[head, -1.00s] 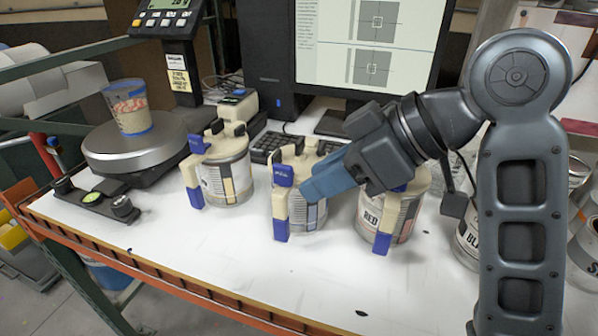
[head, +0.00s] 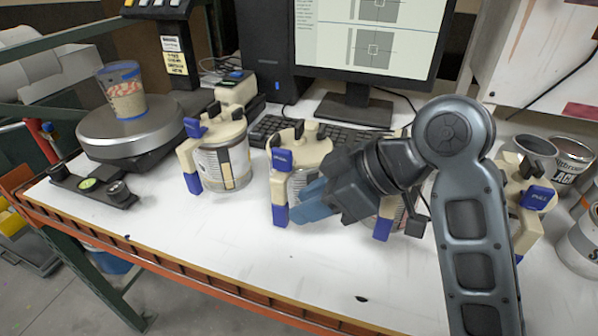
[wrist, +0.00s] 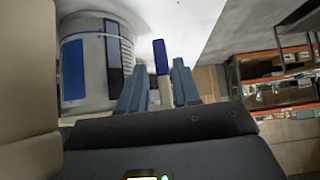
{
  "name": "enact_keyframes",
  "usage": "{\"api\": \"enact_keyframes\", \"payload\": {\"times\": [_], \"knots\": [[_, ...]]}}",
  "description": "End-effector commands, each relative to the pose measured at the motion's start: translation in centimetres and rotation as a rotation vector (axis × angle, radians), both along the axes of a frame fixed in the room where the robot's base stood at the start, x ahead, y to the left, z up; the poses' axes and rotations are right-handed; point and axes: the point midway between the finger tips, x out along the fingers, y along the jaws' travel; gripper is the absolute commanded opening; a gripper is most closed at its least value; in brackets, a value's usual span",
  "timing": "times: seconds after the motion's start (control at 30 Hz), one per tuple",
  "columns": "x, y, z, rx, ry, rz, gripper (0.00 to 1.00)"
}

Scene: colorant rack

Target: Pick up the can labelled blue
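My gripper (head: 306,207), with blue-grey fingers, is at the middle can (head: 298,152), which has a beige lid clamp and a blue-tipped handle (head: 280,214). In the wrist view my gripper (wrist: 160,88) has its fingers apart. The handle (wrist: 161,58) shows between them; I cannot tell if they touch it. The can beside it (wrist: 92,58) carries a blue strip and a dark strip. No label reading blue is legible now. A right-hand can with a blue PULL handle (head: 538,197) is partly behind my arm, its label hidden.
Another clamped can (head: 226,165) stands to the left, and one (head: 388,218) is mostly hidden behind my gripper. A cup (head: 124,92) sits on a round scale (head: 128,128). A monitor and keyboard are behind. The front of the table (head: 250,250) is mostly clear.

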Motion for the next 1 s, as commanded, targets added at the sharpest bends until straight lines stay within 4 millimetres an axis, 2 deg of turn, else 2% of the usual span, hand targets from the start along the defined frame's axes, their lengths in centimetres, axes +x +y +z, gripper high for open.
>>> {"api": "enact_keyframes", "payload": {"times": [0.3, 0.6, 0.93, 1.0], "knots": [[0.9, 2.8, -2.9, 0.0, 0.003, 0.001, 0.32], [1.1, 3.1, -3.2, 0.0, 0.001, 0.001, 0.32], [1.1, 3.0, -3.2, 0.0, 0.0, 0.0, 0.01], [1.1, 3.0, -3.2, 0.0, 0.0, 0.0, 0.0]]}}
